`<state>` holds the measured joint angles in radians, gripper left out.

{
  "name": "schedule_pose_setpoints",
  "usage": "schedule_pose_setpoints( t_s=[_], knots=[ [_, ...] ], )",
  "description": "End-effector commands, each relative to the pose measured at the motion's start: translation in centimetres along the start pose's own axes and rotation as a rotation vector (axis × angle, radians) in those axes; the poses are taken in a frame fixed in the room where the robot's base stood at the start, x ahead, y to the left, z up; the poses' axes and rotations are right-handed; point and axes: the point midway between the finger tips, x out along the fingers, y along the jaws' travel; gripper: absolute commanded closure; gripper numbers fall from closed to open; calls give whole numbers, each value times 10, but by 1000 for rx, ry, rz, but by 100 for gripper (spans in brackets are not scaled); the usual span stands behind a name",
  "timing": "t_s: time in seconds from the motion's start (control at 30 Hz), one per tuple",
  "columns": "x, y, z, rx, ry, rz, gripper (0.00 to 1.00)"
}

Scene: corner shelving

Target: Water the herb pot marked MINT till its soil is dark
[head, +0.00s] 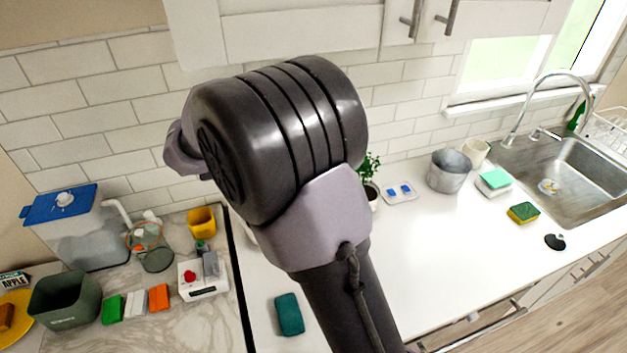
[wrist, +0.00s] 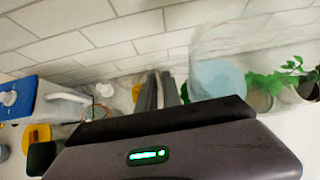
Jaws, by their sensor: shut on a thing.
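In the wrist view my gripper (wrist: 161,88) has its two grey fingers close together, shut on a clear vessel (wrist: 225,42). Pale blue water (wrist: 216,77) seems to show inside it; the grip point itself is unclear. Behind and right of the vessel is a leafy green herb (wrist: 265,82), partly seen through its wall. A second plant (wrist: 300,68) in a pot with dark soil stands at the right edge. In the head view one herb (head: 369,167) shows in a pale pot (head: 373,196) beside my arm. No MINT mark is readable. My arm hides the gripper and vessel there.
Left are a blue-lidded tank (head: 75,230), a yellow cup (head: 202,220) and a green bin (head: 66,300).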

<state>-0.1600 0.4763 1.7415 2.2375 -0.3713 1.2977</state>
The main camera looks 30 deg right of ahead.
Motion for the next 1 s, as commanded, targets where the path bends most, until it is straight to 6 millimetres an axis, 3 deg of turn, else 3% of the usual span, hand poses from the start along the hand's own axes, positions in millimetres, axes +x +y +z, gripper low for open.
schedule_pose_setpoints(
  t_s=[0.47,1.0],
  knots=[
    [-13,-13,11,117,-19,110,100],
    [-36,-53,26,363,-60,357,100]
  ],
)
